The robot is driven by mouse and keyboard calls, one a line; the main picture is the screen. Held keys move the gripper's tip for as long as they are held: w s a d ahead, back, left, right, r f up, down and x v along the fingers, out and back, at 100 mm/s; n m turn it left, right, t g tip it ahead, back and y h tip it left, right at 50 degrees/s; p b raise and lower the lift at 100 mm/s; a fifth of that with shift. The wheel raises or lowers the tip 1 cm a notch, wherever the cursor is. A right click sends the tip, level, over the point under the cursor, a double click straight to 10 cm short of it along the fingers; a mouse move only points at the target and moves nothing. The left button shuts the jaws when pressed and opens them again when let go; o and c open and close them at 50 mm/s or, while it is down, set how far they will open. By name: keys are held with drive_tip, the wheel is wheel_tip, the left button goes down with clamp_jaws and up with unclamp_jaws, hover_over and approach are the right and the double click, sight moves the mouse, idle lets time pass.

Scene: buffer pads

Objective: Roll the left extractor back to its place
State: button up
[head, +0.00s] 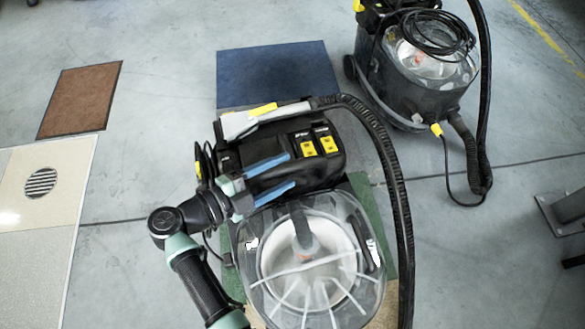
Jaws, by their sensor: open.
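The left extractor (318,166) stands in the middle of the head view, with a black top, yellow switches, a clear round tank in front and a dark hose curving down its right side. It stands over a green pad (389,243), whose edges show on both sides of it. My gripper (293,172) is open, its two blue fingers reaching rightward over the left part of the black top. Part of the black body lies between the fingers in the picture; I cannot tell whether they touch it. The extractor's wheels are hidden.
A second extractor (415,95) stands at the back right, its hose looping to the floor. A blue pad (275,72) lies bare behind the left extractor. A brown pad (80,98) and a pale platform with a drain (41,183) lie left. A metal foot (562,211) stands right.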

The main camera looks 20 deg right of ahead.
drive_tip(key=shift+b+x, duration=0.45)
drive_tip(key=shift+x, duration=1.25)
clamp_jaws()
